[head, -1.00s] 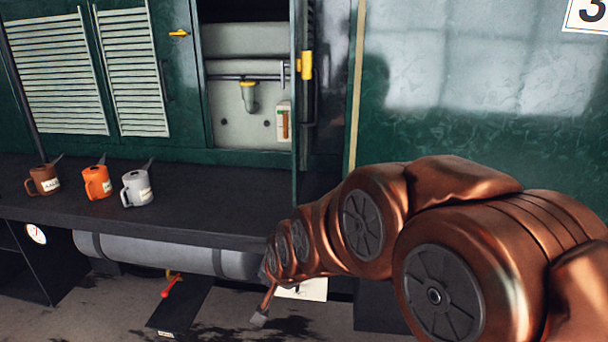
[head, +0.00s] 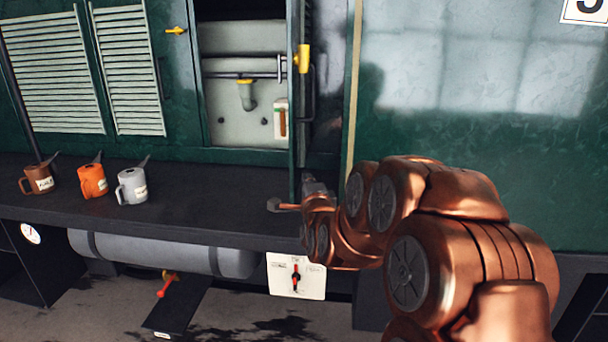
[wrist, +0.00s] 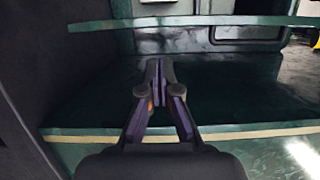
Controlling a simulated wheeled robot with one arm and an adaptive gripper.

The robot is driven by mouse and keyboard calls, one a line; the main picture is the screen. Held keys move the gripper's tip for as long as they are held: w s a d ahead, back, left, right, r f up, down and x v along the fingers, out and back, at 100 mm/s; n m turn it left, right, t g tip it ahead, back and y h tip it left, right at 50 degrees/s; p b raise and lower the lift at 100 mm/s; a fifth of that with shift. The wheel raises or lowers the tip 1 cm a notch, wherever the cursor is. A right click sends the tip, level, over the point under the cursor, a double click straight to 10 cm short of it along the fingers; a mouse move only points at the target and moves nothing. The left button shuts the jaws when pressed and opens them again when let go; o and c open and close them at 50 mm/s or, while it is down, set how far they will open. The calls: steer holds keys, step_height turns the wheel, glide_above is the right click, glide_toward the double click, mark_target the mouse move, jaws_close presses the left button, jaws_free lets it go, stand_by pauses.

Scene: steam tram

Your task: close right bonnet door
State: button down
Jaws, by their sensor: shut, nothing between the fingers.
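The right bonnet door (head: 294,105) stands open, swung outward and seen nearly edge-on, with a yellow handle (head: 303,59) near its upper part. The opening beside it shows a pale interior (head: 226,112) with pipes. My gripper (head: 272,205) is shut and empty, low by the door's bottom edge and just above the dark running board. Whether it touches the door cannot be told. In the wrist view my gripper's fingers (wrist: 159,66) are together in front of a dark green surface (wrist: 220,85) with a yellow stripe.
An oil can (head: 38,180), an orange can (head: 93,182) and a grey can (head: 132,187) stand on the running board (head: 190,212) at left. Closed louvred panels (head: 125,70) lie left of the opening. The green cab wall (head: 470,130) is at right.

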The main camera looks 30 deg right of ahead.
steer(key=p+x, duration=0.2)
steer(key=x, duration=0.7)
steer(key=shift+w, duration=0.3)
steer(key=shift+f, duration=0.1)
